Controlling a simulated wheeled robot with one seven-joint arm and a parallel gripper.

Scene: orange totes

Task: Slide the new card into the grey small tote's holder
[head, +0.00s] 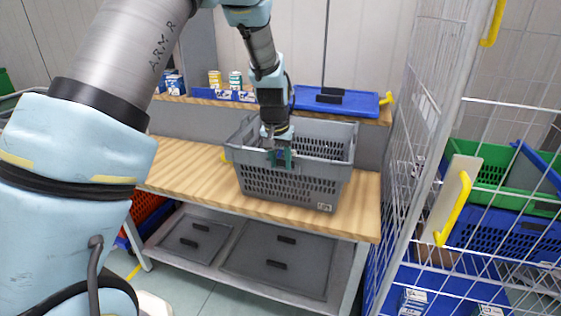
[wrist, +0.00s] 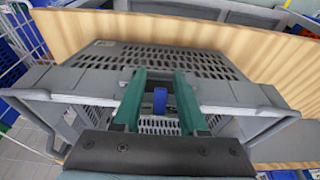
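The grey small tote (head: 290,187) stands upright on the wooden bench, with slotted walls and a small pale label (head: 325,206) low on its front right. The label also shows at the upper left in the wrist view (wrist: 103,43). My gripper (head: 281,158) is at the tote's front rim, its green fingers pointing down. In the wrist view the fingers (wrist: 160,78) stand apart across the rim. A small blue piece (wrist: 160,101) shows between them with gaps on both sides; I cannot tell what it is. I cannot make out a card or the holder.
The wooden bench (head: 190,168) has free room left of the tote. Cans (head: 215,79) and blue boxes stand on the back shelf, beside a blue lid (head: 335,101). A wire cage (head: 405,170) with blue and green totes stands close on the right.

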